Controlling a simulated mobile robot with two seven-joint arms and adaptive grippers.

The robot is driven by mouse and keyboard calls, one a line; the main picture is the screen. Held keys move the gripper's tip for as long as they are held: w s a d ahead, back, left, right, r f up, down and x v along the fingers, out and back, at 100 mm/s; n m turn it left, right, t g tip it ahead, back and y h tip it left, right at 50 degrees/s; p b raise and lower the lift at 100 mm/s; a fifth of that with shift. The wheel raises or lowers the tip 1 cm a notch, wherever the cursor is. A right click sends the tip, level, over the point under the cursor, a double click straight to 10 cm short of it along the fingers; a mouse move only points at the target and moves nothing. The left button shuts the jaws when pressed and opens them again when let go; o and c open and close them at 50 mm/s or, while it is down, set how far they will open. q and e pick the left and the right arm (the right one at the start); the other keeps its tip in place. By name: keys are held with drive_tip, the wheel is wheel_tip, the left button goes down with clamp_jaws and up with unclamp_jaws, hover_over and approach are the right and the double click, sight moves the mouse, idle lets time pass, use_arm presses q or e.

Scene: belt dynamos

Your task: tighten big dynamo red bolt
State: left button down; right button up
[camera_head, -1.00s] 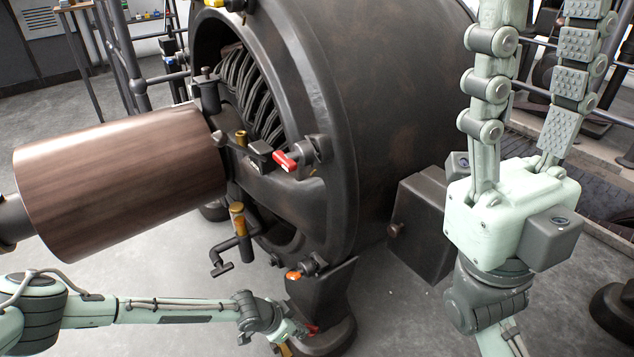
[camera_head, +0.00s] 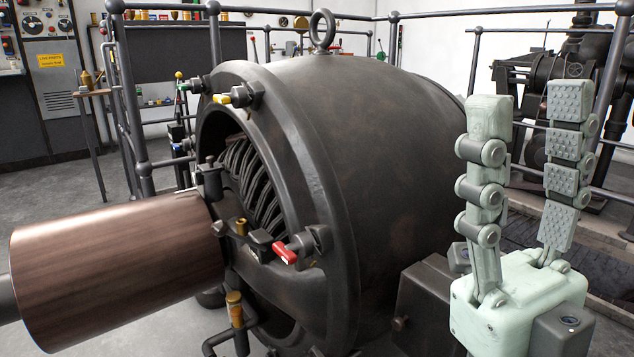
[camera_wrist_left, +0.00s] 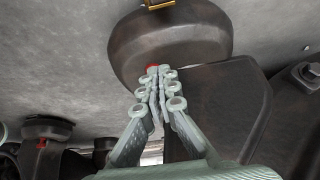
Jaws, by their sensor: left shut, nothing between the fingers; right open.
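The big dynamo (camera_head: 385,130) is a dark metal drum in the middle of the head view. A red-handled bolt (camera_head: 285,253) sits on its front rim, beside the dark coils. My right gripper (camera_head: 530,105) is open and empty, with fingers pointing up, in front of the dynamo's right side. My left gripper (camera_wrist_left: 158,70) shows only in the left wrist view. It is shut with nothing between its fingers, its tips close to a small red part (camera_wrist_left: 151,67) by a dark rounded foot (camera_wrist_left: 185,45). Whether they touch it I cannot tell.
A copper-brown cylinder (camera_head: 115,265) juts out left of the dynamo. Railings (camera_head: 130,100) stand behind. Another small red part (camera_wrist_left: 41,144) shows at the lower left in the left wrist view.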

use_arm(q)
drive_tip(key=shift+s+a, duration=0.1)
drive_tip(key=shift+a, duration=0.15)
wheel_tip(320, 180, up, 6)
drive_tip(key=p, duration=0.5)
drive_tip(key=shift+p, duration=0.3)
